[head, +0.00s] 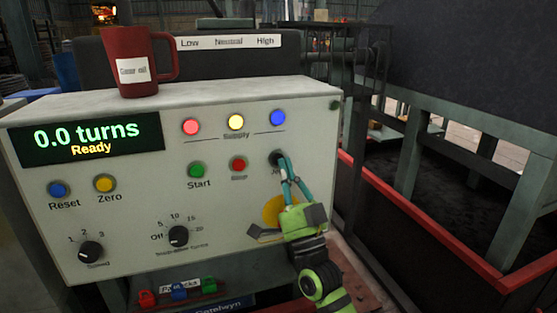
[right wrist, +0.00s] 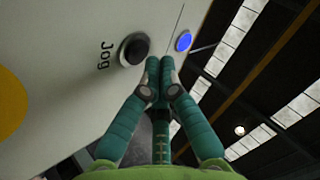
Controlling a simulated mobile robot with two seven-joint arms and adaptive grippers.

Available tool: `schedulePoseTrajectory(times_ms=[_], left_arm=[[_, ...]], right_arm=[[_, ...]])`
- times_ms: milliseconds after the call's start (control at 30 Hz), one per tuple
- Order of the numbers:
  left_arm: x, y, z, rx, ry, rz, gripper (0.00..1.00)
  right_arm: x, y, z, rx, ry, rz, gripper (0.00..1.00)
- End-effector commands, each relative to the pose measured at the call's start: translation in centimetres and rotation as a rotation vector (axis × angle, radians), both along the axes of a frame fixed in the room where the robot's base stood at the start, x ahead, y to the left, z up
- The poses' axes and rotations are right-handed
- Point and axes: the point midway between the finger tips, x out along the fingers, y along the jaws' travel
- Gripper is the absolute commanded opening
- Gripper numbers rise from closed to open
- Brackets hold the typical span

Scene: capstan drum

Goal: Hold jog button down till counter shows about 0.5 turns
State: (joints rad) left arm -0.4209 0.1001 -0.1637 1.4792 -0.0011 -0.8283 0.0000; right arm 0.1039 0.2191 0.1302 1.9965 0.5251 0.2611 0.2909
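The counter display (head: 88,139) on the beige panel reads "0.0 turns" in green and "Ready" in yellow. The black jog button (head: 275,158) is at the panel's right side, with its label partly hidden by my right gripper (head: 283,163). In the right wrist view the round black jog button (right wrist: 134,49) shows beside the word "Jog". My right gripper's fingertips (right wrist: 160,66) are together with nothing between them, close beside the button in that view. I cannot tell whether they touch it. My left gripper is not in view.
Red stop (head: 238,164) and green start (head: 197,170) buttons sit left of the jog button. Supply lamps, including a blue one (head: 277,118), are above. A yellow round part (head: 273,211) is below. A red mug (head: 134,62) stands on the panel's top.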

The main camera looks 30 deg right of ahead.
Motion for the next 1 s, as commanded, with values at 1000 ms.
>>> schedulePoseTrajectory(times_ms=[1000], left_arm=[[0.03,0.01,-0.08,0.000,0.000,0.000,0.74]], right_arm=[[1.15,-0.26,-0.03,-0.001,0.001,0.000,0.00]])
